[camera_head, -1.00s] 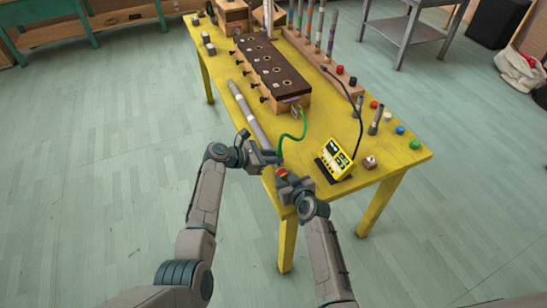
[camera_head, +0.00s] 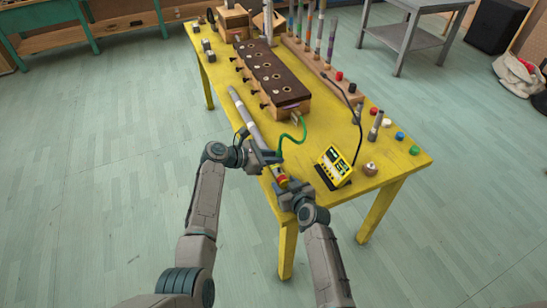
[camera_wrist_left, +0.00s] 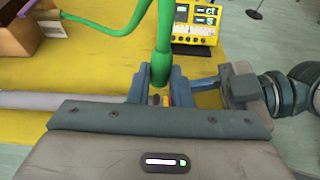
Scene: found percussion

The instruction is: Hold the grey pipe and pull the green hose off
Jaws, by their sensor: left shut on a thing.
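The grey pipe (camera_head: 243,106) lies slanted along the left side of the yellow table; it also shows in the left wrist view (camera_wrist_left: 40,98). Its near end has a red and yellow part (camera_head: 281,180). The green hose (camera_head: 293,139) curves from the dark-topped wooden box to my left gripper (camera_head: 274,157). In the left wrist view the hose's thick end (camera_wrist_left: 160,66) stands between my left fingers, which are shut on it beside the pipe. My right gripper (camera_head: 285,188) is at the pipe's red and yellow end; its finger gap is hidden.
The wooden box (camera_head: 296,105) with a dark top stands behind the pipe. A yellow device (camera_head: 335,163) with a screen and black cable sits to the right of my grippers. Several coloured knobs lie at the table's right end. The table's near edge is close to both grippers.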

